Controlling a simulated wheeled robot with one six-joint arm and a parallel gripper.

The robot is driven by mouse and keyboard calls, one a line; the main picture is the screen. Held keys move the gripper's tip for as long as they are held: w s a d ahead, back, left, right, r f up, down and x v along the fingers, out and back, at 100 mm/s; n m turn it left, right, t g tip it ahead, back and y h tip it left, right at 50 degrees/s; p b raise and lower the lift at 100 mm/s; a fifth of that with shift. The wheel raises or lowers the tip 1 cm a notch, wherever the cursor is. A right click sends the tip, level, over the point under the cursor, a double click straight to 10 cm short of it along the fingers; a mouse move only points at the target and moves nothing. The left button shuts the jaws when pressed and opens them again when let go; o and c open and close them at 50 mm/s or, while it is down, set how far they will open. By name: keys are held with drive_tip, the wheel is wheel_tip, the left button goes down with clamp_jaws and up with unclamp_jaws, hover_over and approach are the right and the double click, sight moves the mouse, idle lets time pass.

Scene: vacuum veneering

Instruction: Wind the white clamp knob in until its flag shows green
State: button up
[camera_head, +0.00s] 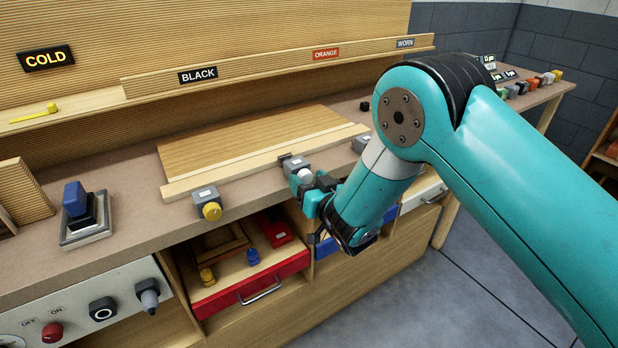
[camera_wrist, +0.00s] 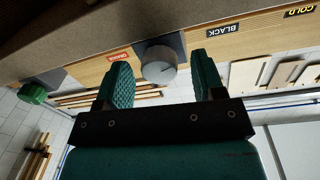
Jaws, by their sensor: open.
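The white clamp knob (camera_head: 306,175) sits on the front of a grey clamp block (camera_head: 295,165) at the bench's front edge. In the wrist view the knob (camera_wrist: 158,66) looks round and pale grey, with a thin mark on its face. My gripper (camera_head: 316,191) is at the knob, partly hidden by my own arm in the head view. In the wrist view its two green fingers (camera_wrist: 160,75) are spread on either side of the knob, with visible gaps. The gripper is open and holds nothing. I cannot make out a flag or its colour.
A clamp with a yellow knob (camera_head: 211,211) stands left. A green knob (camera_wrist: 33,94) shows in the wrist view. A wooden board (camera_head: 250,140) lies behind a wooden bar (camera_head: 245,170). Below, a red drawer (camera_head: 250,287) stands open. A blue-handled switch (camera_head: 76,200) is left.

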drive_tip(key=c, duration=0.9)
drive_tip(key=shift+f+m+b, duration=0.2)
drive_tip(key=shift+m+b, duration=0.5)
drive_tip(key=shift+b, duration=0.15)
drive_tip(key=shift+c, duration=0.2)
drive_tip(key=shift+r+m+b, duration=0.15)
drive_tip(key=shift+m+b, duration=0.35)
drive_tip(key=shift+m, duration=0.1)
drive_tip(key=o, duration=0.9)
drive_tip(key=shift+o, duration=0.2)
drive_tip(key=shift+s, duration=0.1)
